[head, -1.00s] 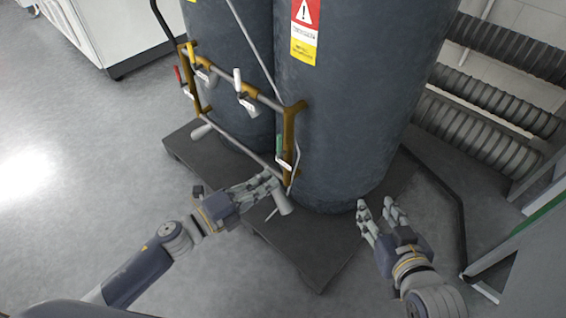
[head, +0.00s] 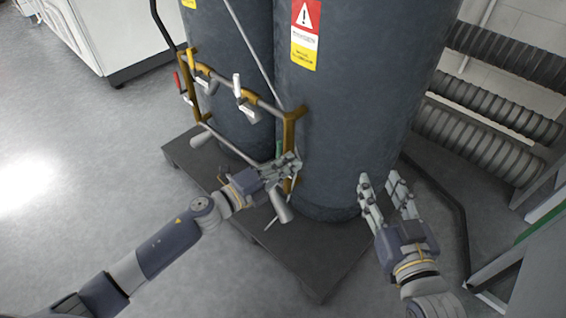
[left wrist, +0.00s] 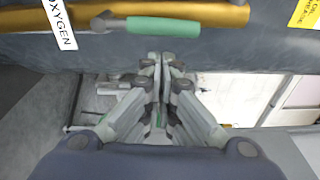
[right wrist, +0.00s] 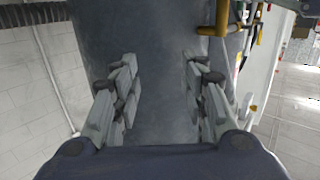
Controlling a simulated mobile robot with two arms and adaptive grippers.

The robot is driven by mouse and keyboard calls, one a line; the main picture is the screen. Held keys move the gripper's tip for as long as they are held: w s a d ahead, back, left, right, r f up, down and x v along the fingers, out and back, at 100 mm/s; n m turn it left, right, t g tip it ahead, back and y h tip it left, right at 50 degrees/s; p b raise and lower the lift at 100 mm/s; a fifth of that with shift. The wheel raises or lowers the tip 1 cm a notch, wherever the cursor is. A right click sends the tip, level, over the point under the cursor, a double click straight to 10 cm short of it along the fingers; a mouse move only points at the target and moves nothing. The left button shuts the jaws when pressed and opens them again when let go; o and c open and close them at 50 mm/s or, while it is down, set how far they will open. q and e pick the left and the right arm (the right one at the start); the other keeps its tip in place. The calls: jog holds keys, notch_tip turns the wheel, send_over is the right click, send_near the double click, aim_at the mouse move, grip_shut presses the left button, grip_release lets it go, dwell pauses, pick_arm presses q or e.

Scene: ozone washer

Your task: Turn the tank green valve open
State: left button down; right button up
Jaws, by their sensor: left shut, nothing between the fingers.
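The green valve handle (left wrist: 163,27) lies along the brass pipe (left wrist: 210,14) at the top of the left wrist view, beside a white OXYGEN tag (left wrist: 60,24). In the head view only a sliver of green shows behind my left gripper. My left gripper (head: 294,163) is shut and empty, in front of the lower right end of the brass pipework. In the left wrist view its fingertips (left wrist: 165,58) meet just below the green handle, with a small gap in the picture. I cannot tell whether they touch it. My right gripper (head: 379,182) is open and empty, right of the pipework.
Two dark grey tanks (head: 345,110) stand on a black base (head: 300,262). White-handled valves (head: 238,84) and a red-handled one (head: 177,82) sit further left on the pipework. Ribbed hoses (head: 490,130) are at the right. The floor at the left is clear.

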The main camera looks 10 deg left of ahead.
pick_arm(q)
jog(key=shift+w+a, duration=0.25)
jog(key=shift+a, duration=0.4)
pick_arm(e)
jog(key=shift+w+a+r+t, duration=0.15)
jog(key=shift+r+t, duration=0.35)
jog(key=shift+r, duration=0.45)
pick_arm(q)
jog(key=shift+w+a+r+n, duration=0.25)
jog(key=shift+w+a+n, duration=0.15)
jog(key=shift+a+n, duration=0.2)
pick_arm(e)
jog(key=shift+s+d+f+g, duration=0.15)
jog(key=shift+f+g, duration=0.2)
jog(key=shift+f, duration=0.25)
jog(key=shift+s+d+f+g, duration=0.15)
jog(key=shift+f+g, duration=0.2)
jog(key=shift+f, duration=0.25)
pick_arm(q)
jog(key=shift+a, duration=0.1)
pick_arm(e)
jog(key=shift+w, duration=0.1)
